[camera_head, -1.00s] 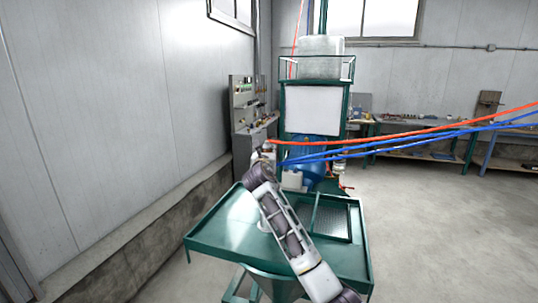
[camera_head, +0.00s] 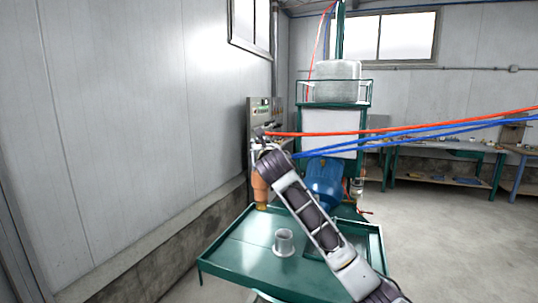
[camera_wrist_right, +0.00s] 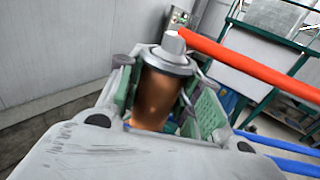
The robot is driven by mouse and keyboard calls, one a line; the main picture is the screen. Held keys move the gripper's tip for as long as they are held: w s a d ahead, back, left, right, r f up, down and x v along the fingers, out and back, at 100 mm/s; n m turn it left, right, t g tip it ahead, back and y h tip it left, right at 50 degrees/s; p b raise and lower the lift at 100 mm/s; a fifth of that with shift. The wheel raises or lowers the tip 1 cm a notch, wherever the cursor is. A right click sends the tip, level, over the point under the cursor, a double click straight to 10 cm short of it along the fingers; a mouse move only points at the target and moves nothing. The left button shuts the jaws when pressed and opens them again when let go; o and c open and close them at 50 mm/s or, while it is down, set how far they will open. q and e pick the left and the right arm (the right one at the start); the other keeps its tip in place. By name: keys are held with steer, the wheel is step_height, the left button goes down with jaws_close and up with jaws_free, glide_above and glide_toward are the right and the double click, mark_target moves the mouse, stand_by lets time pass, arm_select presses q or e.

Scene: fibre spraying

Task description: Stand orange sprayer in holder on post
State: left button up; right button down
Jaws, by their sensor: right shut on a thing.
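The orange sprayer (camera_wrist_right: 155,95) is held between the green-padded fingers of my right gripper (camera_wrist_right: 160,100) in the right wrist view, with its grey metal cap at the top. In the head view the sprayer's orange body (camera_head: 261,190) hangs below the gripper (camera_head: 262,152), above the far left edge of the green tray. A grey open cup (camera_head: 284,240) with a wide lower rim, which looks like the holder, is nearer to me over the tray, apart from the sprayer. I cannot make out its post. My left gripper is not in view.
The green tray (camera_head: 235,262) spreads below my right arm. Red (camera_head: 400,130) and blue (camera_head: 420,133) hoses run from near the gripper to the right. A blue tank (camera_head: 325,180) and a green-framed machine (camera_head: 328,120) stand behind. A wall is at the left.

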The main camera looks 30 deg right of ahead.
steer(key=a, duration=0.1)
steer(key=s+a+y, duration=0.1)
steer(key=shift+s+a+n, duration=0.25)
steer(key=shift+a+n, duration=0.1)
steer(key=shift+n, duration=0.05)
steer(key=s+a+f+n+y, duration=0.1)
steer(key=s+a+f+y, duration=0.15)
steer(key=a+f, duration=0.4)
steer(key=s+a+f+n+y, duration=0.2)
steer(key=s+a+f, duration=0.15)
steer(key=f, duration=0.65)
steer(key=s+f, duration=0.6)
steer(key=f, duration=0.7)
steer(key=s+f, duration=0.6)
steer(key=f, duration=0.7)
steer(key=shift+a+f+t, duration=0.25)
steer(key=shift+a+t, duration=0.15)
steer(key=shift+a, duration=0.05)
steer(key=shift+s, duration=0.1)
